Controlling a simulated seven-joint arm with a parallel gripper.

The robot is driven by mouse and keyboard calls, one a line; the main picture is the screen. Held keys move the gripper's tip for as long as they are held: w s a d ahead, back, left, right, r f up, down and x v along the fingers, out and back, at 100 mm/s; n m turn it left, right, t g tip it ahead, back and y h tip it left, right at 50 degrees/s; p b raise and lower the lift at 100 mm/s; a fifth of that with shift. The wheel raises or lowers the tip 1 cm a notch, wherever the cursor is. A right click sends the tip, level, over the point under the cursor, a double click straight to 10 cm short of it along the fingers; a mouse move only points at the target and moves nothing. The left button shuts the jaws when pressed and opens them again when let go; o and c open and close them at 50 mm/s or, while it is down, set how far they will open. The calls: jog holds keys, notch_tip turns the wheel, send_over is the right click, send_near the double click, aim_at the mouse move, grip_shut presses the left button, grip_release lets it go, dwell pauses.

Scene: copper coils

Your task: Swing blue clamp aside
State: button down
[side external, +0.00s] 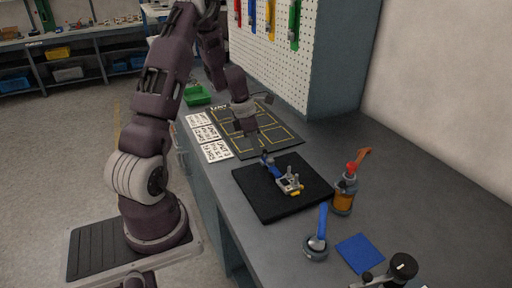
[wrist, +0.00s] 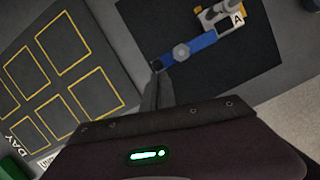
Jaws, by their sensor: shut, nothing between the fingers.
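The blue clamp (side external: 267,164) is a blue bar lying on the black mat (side external: 257,205), joined to a small white, grey and yellow fixture (side external: 291,185). In the side view my gripper (side external: 259,148) points down near the mat's far edge.
A dark board with yellow outlined squares (side external: 262,137) lies behind the mat, with white cards (side external: 207,133) beside it. An orange bottle (side external: 343,194), a blue-handled tool (side external: 318,238) and a blue pad (side external: 359,253) stand or lie to the right. A green bin (side external: 197,95) is farther back.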

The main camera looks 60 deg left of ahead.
jog(key=shift+w+a+m, duration=0.1)
jog(key=shift+w+m, duration=0.05)
jog(key=shift+m, duration=0.15)
jog(key=m, duration=0.1)
jog(key=w+m, duration=0.1)
jog(key=m, duration=0.1)
jog(key=shift+w+a+h, duration=0.25)
jog(key=shift+h, duration=0.15)
jog(key=w+m, duration=0.1)
jog(key=m, duration=0.1)
jog(key=w+m+g, duration=0.1)
jog(key=m, duration=0.2)
jog(key=shift+w+d+h, duration=0.1)
jog(key=shift+h, duration=0.3)
jog(key=w+m, duration=0.1)
jog(key=m, duration=0.1)
jog(key=w+d+m+g, duration=0.1)
jog(key=m, duration=0.1)
jog(key=shift+w+d+m+g, duration=0.2)
jog(key=shift+d+m, duration=0.05)
jog(key=shift+m, duration=0.55)
jog(key=shift+w+d+m+g, duration=0.2)
jog(key=shift+d+m, duration=0.1)
jog(key=shift+m, duration=0.5)
jog(key=shift+w+d+m+g, duration=0.2)
jog(key=shift+d+m, duration=0.05)
jog(key=shift+m, duration=0.55)
